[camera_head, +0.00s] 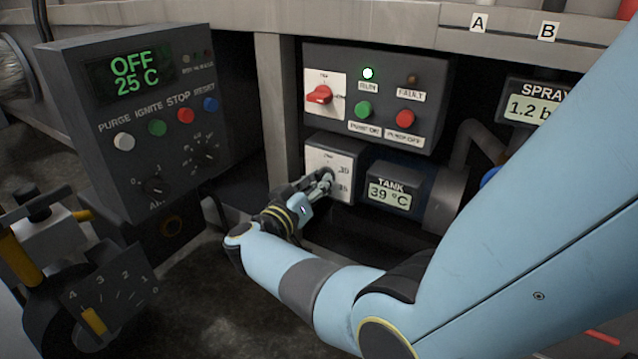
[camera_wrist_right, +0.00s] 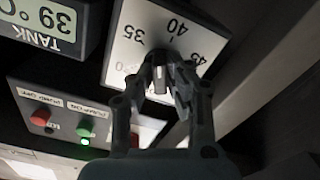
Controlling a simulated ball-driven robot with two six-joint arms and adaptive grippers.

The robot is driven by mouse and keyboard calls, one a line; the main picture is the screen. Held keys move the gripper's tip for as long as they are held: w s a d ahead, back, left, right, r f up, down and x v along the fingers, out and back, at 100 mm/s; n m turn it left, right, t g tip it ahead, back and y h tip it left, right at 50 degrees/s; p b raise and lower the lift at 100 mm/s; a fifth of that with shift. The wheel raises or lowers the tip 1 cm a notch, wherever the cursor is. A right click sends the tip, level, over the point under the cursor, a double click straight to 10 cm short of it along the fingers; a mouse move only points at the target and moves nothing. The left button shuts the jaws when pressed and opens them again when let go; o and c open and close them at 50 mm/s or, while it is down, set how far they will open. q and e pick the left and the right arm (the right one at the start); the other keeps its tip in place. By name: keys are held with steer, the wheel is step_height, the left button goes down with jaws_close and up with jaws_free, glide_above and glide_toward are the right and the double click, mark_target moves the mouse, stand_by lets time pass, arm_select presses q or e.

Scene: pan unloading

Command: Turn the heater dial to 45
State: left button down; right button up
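The heater dial has a white scale plate (camera_head: 323,160) on a dark box under the red-switch panel. In the right wrist view the plate (camera_wrist_right: 143,22) appears upside down, with 35, 40 and 45 readable around a dark knob (camera_wrist_right: 163,56). My right gripper (camera_head: 325,181) reaches the knob from below left in the head view. In the wrist view its two fingers (camera_wrist_right: 161,72) are closed in on both sides of the knob and seem to grip it. The fingers partly hide the knob, and I cannot read its setting. My left gripper is not in view.
Right of the dial, the tank display (camera_head: 389,196) reads 39 °C. Above is a pump panel (camera_head: 430,75) with a red rotary switch (camera_head: 319,95), a lit lamp and two buttons. A control box (camera_head: 95,75) reading OFF 25 C stands left. A spray display (camera_head: 531,108) is at right.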

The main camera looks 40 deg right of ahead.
jaws_close()
steer(key=shift+m, duration=0.4)
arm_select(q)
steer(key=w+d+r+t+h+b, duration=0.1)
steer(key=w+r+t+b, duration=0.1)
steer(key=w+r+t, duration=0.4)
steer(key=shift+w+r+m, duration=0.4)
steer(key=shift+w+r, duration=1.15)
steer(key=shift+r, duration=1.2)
arm_select(e)
steer(key=shift+f+m, duration=0.1)
steer(key=shift+m, duration=8.1)
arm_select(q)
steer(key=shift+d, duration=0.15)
arm_select(e)
steer(key=o, duration=0.6)
jaws_free()
